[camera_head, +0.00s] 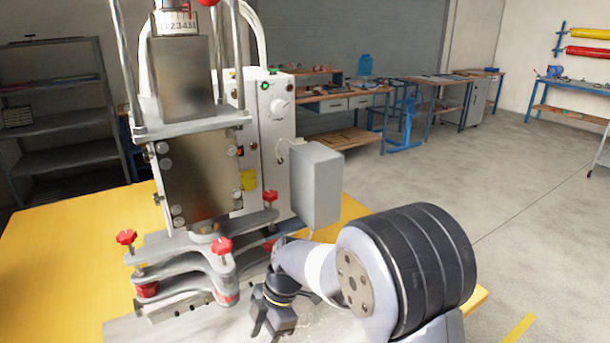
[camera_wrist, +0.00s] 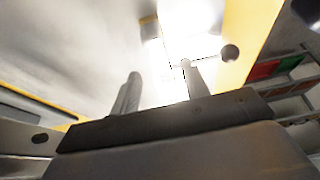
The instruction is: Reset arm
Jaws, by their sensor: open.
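My gripper (camera_head: 270,328) is low in the middle of the head view, pointing down beside the front right of the press machine's clamp fixture. In the wrist view its two fingers (camera_wrist: 160,88) stand apart with nothing visible between them. It is open and empty. My arm bends in from the lower right of the head view, and its large dark joint covers part of the table edge and floor. A pale metal plate lies below the gripper; whether the fingers touch it I cannot tell.
The press machine (camera_head: 195,175) stands close on the left, with red-knobbed clamps (camera_head: 180,262) and a grey box (camera_head: 315,185) near my arm. It stands on a yellow table (camera_head: 60,250). Workbenches (camera_head: 345,95) and a shelf (camera_head: 60,110) are farther back. Open floor lies right.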

